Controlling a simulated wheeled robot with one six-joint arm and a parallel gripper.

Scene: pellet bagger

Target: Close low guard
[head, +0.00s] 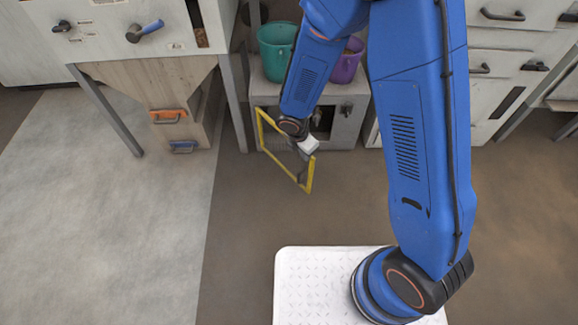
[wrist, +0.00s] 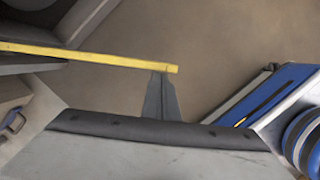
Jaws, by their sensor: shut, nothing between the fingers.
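The low guard (head: 308,177) is a yellow frame with a mesh panel, on the front of the low grey cabinet under the buckets. It stands swung open, its free end out toward me over the brown floor. In the wrist view its yellow top bar (wrist: 90,56) runs in from the left and ends near the middle. My gripper (wrist: 160,75) is shut and empty, its fingertips at the bar near its free end; I cannot tell whether they touch. In the head view my gripper (head: 308,152) is by the frame's upper free corner, its fingers too small to make out.
A teal bucket (head: 276,45) and a purple bucket (head: 345,62) stand on the grey cabinet (head: 345,122). A hopper with orange and blue handles (head: 168,115) stands left on metal legs. Drawers (head: 500,70) are at the right. The floor in front of the guard is clear.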

